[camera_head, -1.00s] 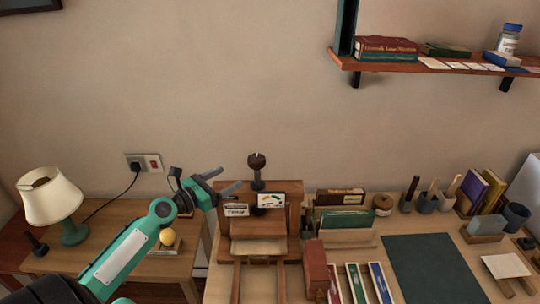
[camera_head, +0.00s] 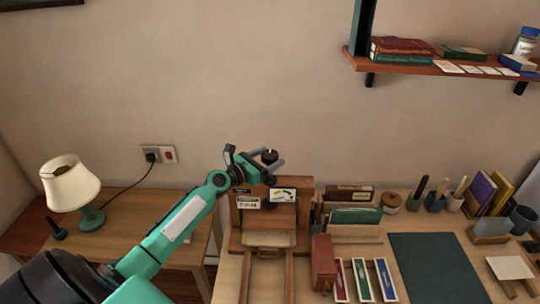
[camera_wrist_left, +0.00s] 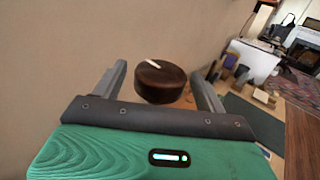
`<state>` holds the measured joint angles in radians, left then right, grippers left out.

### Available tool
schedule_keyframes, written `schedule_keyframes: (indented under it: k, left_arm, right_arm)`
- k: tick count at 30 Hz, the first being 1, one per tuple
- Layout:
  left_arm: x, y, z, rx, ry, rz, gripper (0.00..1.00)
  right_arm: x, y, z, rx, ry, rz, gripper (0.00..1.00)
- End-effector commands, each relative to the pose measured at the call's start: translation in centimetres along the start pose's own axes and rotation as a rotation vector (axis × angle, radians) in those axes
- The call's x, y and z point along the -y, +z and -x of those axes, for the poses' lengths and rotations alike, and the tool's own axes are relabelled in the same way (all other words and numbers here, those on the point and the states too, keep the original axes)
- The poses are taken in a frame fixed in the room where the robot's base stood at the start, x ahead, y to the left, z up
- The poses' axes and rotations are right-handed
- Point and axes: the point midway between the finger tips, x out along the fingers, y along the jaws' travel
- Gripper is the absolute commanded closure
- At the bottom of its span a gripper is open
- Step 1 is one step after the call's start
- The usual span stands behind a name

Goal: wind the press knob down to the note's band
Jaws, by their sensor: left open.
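The press (camera_head: 247,218) is a wooden frame standing at the back left of the desk, against the wall. Its dark round knob (camera_head: 270,156) sits on top, with a pale mark that shows in the left wrist view (camera_wrist_left: 158,82). A white card with a coloured dial (camera_head: 283,195) and a small label (camera_head: 248,203) are on the press front; their print is too small to read. My left gripper (camera_head: 278,160) is open, its fingers on either side of the knob, with visible gaps in the wrist view. My right gripper is not in view.
A side table with a lamp (camera_head: 70,185) stands at left. Book stacks (camera_head: 354,214), pen cups and a dark mat (camera_head: 435,267) lie to the right on the desk. A shelf (camera_head: 440,67) hangs above right. The wall behind the press is bare.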

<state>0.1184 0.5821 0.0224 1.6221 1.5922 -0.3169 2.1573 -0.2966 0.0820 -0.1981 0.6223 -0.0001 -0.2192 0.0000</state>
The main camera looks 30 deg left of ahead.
Motion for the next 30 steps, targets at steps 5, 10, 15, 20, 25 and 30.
schedule_keyframes:
  k: [5,10,15,20,25,30]
  left_arm:
    - [0.0,0.0,-0.9,0.000,0.000,0.000,0.27]
    - [0.0,0.0,-1.0,-0.001,0.000,0.000,0.27]
    - [0.0,0.0,-1.0,-0.001,0.000,0.000,0.36]
    - [0.0,0.0,-1.0,-0.001,0.000,0.000,0.68]
    - [0.0,-0.1,-1.0,-0.001,-0.003,0.000,0.71]
    - [0.0,-0.3,-1.0,0.000,-0.028,-0.001,0.71]
  right_arm:
    - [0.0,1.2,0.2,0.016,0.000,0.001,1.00]
    - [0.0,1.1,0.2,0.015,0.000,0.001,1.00]
    - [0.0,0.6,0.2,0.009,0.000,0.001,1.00]
    - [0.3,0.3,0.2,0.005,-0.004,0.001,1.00]
    - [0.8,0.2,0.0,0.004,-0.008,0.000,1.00]
    - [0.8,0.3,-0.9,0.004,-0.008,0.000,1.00]
